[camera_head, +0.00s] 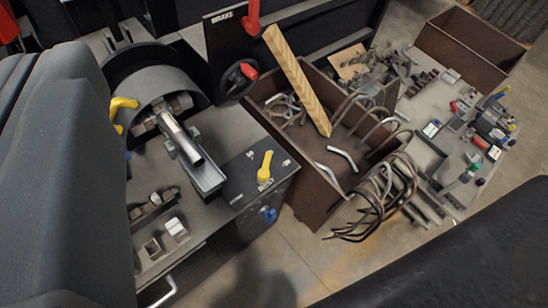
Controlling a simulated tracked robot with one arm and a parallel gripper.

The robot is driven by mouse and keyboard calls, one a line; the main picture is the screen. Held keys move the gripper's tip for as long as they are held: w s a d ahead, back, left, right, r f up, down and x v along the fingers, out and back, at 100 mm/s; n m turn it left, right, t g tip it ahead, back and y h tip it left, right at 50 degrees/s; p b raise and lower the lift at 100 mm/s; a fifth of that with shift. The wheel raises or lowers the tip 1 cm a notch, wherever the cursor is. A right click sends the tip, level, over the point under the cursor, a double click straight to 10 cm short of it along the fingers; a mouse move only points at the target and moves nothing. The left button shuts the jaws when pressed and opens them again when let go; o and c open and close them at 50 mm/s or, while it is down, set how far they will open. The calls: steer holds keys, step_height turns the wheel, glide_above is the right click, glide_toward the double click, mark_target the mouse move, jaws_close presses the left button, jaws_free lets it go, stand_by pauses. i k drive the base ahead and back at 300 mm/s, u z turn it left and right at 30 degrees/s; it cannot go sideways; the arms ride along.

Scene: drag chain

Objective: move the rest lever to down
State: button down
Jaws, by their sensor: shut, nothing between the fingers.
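The rest lever (265,167) is a small yellow handle on a dark panel (240,167) right of the machine, near the picture's middle. Its narrow end points toward the top of the picture. Its wider end is next to the white word REST. Other small white marks on the panel are too small to read. Nothing touches the lever, and it shows whole. I do not see my gripper's fingers. Large dark shapes, which may be parts of my arm, fill the left side and the lower right corner.
Another yellow handle (123,104) is on the machine's left. A red-knobbed wheel (239,79) and a red brake lever (252,18) stand behind the panel. A brown metal bin (317,187) with bent rods and a wooden plank (298,82) stands close right. Clear floor (300,250) lies below.

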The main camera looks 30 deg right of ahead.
mark_target(263, 175)
steer(key=i, duration=0.85)
steer(key=z, duration=0.05)
